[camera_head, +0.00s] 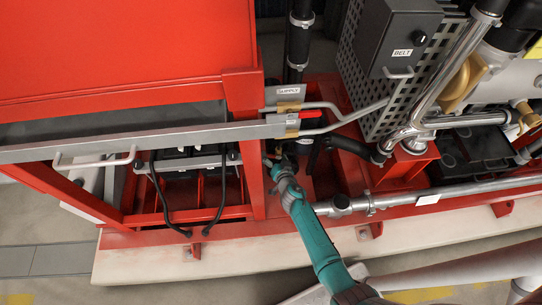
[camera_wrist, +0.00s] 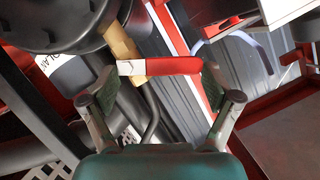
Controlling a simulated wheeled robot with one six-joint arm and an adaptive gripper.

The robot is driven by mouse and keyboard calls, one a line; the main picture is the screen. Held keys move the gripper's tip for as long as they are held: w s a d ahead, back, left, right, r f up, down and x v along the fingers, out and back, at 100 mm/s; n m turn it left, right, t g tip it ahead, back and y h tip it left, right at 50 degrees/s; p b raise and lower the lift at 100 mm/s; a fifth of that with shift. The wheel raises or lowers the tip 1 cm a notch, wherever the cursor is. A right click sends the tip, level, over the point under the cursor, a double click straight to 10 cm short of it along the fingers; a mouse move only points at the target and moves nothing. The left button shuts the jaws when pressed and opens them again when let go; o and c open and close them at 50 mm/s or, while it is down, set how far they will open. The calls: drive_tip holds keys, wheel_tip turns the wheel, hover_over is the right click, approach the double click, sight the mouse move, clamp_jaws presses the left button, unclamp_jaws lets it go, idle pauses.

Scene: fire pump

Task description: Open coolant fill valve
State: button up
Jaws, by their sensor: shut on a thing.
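My gripper (camera_wrist: 160,76) has its two fingers at either end of a red lever (camera_wrist: 178,66) with a pale end on its left. The lever lies across between the finger pads, and the jaws are shut on it. A brass valve body (camera_wrist: 121,42) shows just behind the lever. A white label with partly hidden lettering (camera_wrist: 48,64) is to the left. In the head view my gripper (camera_head: 272,163) is low by the red frame, and the held lever is hard to make out there.
Black cables (camera_head: 160,195) hang to the left. A silver pipe (camera_head: 460,188) runs to the right. A red frame post (camera_head: 251,165) stands close on the left.

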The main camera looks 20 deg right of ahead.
drive_tip(key=shift+s+d+r+m+t+y, duration=0.15)
drive_tip(key=shift+d+m+t+y, duration=0.2)
drive_tip(key=shift+m, duration=0.35)
drive_tip(key=shift+d+r+m+t+y, duration=0.1)
drive_tip(key=shift+d+m+t+y, duration=0.15)
drive_tip(key=shift+m+y, duration=0.35)
drive_tip(key=m, duration=0.1)
drive_tip(key=d+m+t, duration=0.1)
drive_tip(key=shift+s+r+m+y, duration=0.15)
drive_tip(key=shift+m+y, duration=0.2)
drive_tip(key=shift+m, duration=0.05)
drive_tip(key=shift+s+d+m+t, duration=0.1)
drive_tip(key=shift+d+m+t, duration=0.2)
drive_tip(key=shift+m, duration=0.4)
drive_tip(key=shift+s+d+m+t, duration=0.1)
drive_tip(key=shift+m+t, duration=0.25)
drive_tip(key=shift+m, duration=0.35)
drive_tip(key=shift+s+d+m+t, duration=0.1)
drive_tip(key=shift+d+m+t, duration=0.2)
drive_tip(key=shift+m, duration=0.4)
drive_tip(key=shift+a, duration=0.1)
drive_tip(key=o, duration=1.4)
drive_tip(key=s, duration=0.8)
drive_tip(key=s+d, duration=0.1)
drive_tip(key=s, duration=0.3)
drive_tip(key=shift+f, duration=0.2)
